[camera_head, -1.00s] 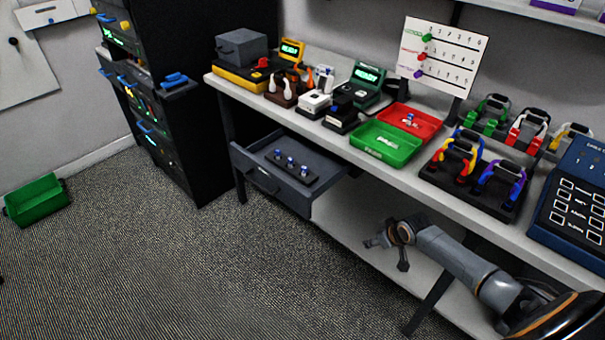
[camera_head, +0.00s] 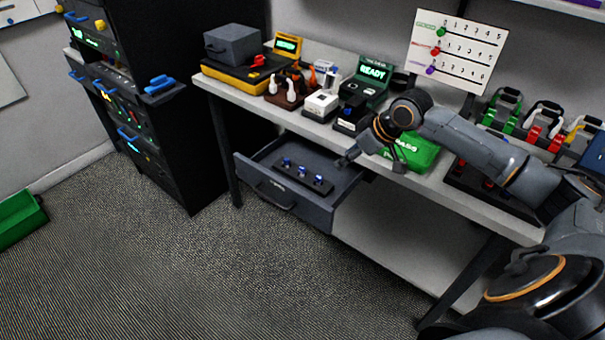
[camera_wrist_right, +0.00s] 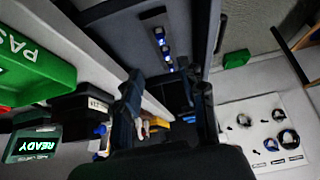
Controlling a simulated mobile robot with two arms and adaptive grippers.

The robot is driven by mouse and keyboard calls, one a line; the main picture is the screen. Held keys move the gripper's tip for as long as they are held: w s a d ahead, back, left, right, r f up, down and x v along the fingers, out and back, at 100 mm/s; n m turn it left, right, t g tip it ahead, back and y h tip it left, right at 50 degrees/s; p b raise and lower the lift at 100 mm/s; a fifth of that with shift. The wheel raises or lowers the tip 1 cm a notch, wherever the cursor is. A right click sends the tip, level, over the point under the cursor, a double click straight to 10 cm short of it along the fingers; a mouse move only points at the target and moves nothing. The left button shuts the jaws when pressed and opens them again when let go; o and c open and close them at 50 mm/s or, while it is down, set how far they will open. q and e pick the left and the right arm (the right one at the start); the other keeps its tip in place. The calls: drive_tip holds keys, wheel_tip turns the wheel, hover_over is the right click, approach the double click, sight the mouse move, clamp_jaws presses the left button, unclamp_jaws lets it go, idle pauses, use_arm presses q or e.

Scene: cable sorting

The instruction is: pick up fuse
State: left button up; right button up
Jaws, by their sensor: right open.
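Several small blue-and-silver fuses (camera_head: 303,171) stand in a row on a black holder strip inside the open grey drawer (camera_head: 262,192) under the table. The fuses also show in the right wrist view (camera_wrist_right: 164,49), beyond the fingertips. My right gripper (camera_head: 373,164) is at the table's front edge, just right of and above the drawer. It is open, with its two fingers apart and nothing between them; it also shows in the right wrist view (camera_wrist_right: 167,90). It is not touching the fuses. My left gripper is not in view.
A green tray (camera_head: 424,150) lies behind my right gripper, partly hidden by the arm. A tester reading READY (camera_head: 373,72) and a white device (camera_head: 321,103) stand on the table. A black cabinet (camera_head: 175,150) is left of the drawer. The floor in front is clear.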

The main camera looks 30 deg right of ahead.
drive_tip(key=w, duration=0.1)
approach(319, 177)
drive_tip(key=x, duration=0.3)
drive_tip(key=shift+w, duration=0.1)
drive_tip(key=shift+w+a+f, duration=0.15)
drive_tip(key=shift+w+f, duration=0.05)
drive_tip(key=shift+f, duration=0.3)
drive_tip(key=x, duration=0.3)
drive_tip(key=shift+w+f+p, duration=0.15)
drive_tip(key=shift+f+p, duration=0.15)
drive_tip(key=shift+p, duration=0.1)
drive_tip(key=shift+w+a+f, duration=0.1)
drive_tip(key=shift+w+f, duration=0.1)
drive_tip(key=shift+f, duration=0.15)
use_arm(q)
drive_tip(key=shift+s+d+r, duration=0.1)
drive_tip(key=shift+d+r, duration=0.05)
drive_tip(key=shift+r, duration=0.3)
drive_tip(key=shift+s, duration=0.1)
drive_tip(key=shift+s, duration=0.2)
use_arm(e)
clamp_jaws()
